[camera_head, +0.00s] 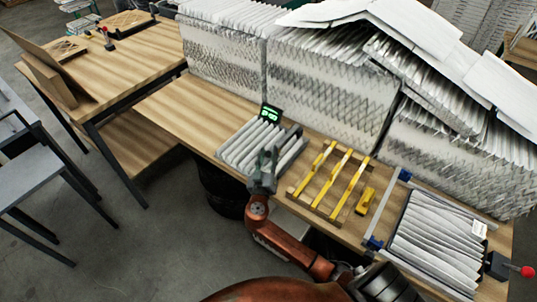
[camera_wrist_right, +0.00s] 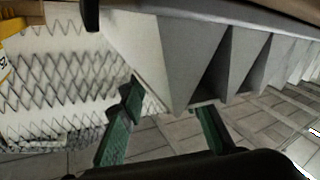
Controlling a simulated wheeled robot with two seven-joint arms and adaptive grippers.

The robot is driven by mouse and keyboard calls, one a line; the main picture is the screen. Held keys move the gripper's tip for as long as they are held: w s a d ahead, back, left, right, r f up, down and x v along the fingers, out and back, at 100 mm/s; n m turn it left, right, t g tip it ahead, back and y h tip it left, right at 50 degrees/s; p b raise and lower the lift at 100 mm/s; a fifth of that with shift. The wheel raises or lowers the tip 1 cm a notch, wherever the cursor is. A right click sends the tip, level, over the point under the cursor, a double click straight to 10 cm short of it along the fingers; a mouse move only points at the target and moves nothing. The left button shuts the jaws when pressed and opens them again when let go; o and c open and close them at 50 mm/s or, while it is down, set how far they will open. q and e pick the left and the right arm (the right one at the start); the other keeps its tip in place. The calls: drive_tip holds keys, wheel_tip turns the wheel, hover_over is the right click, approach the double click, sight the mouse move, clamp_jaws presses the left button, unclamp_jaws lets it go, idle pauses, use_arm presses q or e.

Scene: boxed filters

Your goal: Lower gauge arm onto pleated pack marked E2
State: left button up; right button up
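A pleated pack (camera_head: 243,148) with white folds lies on the bench below a small green-lit display (camera_head: 270,113). A second pleated pack (camera_head: 430,245) lies in a dark frame at the right, with a white label (camera_head: 479,229) too small to read. I see no legible E2, and cannot make out which part is the gauge arm. My right gripper (camera_head: 264,162) is over the right part of the first pack. In the right wrist view its green fingers (camera_wrist_right: 162,122) stand apart, with pale pleats (camera_wrist_right: 185,60) beyond them. My left gripper is not in view.
A rack with yellow bars (camera_head: 330,180) and a yellow tool (camera_head: 365,200) lie between the packs. Blue clamps (camera_head: 374,243) and a red knob (camera_head: 527,271) are at the right. Tall filter stacks (camera_head: 325,95) line the back. The bench's left part (camera_head: 185,105) is clear.

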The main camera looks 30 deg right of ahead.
clamp_jaws()
idle(0.3)
drive_tip(key=shift+r, duration=0.1)
